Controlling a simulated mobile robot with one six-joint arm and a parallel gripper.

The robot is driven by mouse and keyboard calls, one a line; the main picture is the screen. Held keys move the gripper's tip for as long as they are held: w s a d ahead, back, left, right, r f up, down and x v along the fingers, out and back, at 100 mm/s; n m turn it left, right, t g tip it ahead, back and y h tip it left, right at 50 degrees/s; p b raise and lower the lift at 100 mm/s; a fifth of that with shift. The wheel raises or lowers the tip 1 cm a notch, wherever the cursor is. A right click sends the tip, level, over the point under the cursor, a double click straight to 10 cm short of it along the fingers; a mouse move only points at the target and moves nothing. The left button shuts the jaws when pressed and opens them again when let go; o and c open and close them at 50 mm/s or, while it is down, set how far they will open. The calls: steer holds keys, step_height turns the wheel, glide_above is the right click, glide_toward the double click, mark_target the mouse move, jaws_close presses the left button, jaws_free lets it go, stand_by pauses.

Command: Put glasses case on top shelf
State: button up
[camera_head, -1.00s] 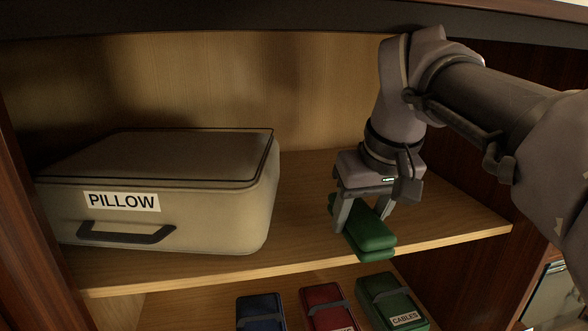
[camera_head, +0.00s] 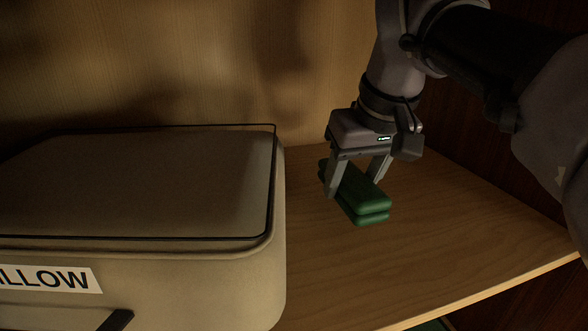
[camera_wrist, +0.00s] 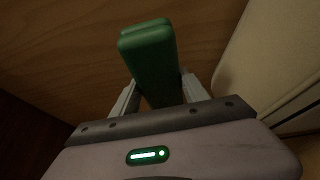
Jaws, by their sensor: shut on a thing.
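The green glasses case (camera_head: 362,196) is between the two fingers of my gripper (camera_head: 352,185), which is shut on it. In the head view the case is over the wooden shelf (camera_head: 440,225), to the right of the pillow box. Whether its underside touches the board I cannot tell. In the wrist view the case (camera_wrist: 148,55) sticks out past the fingers of my gripper (camera_wrist: 157,97), with wood behind it.
A large beige box labelled PILLOW (camera_head: 140,200) fills the left of the shelf. It also shows at the right of the wrist view (camera_wrist: 265,60). A dark side wall (camera_head: 510,150) bounds the right. Bare board lies in front of the case.

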step_height(320, 180, down, 4)
steer(key=shift+d+r+b, duration=0.1)
steer(key=shift+r+b, duration=0.15)
steer(key=shift+b, duration=0.8)
steer(key=shift+w+f+b, duration=0.15)
steer(key=shift+f+b, duration=0.15)
steer(key=shift+b, duration=0.05)
steer(key=shift+w+a+r+p, duration=0.1)
steer(key=shift+a+r+p, duration=0.2)
steer(key=shift+p, duration=0.05)
steer(key=shift+s+d+f, duration=0.15)
steer(key=shift+s+d, duration=0.05)
steer(key=shift+s, duration=0.1)
steer(key=o, duration=1.2)
steer(key=shift+c, duration=0.2)
steer(key=shift+o, duration=1.3)
steer(key=shift+w+a, duration=0.15)
steer(key=shift+w, duration=0.05)
steer(key=shift+s, duration=0.1)
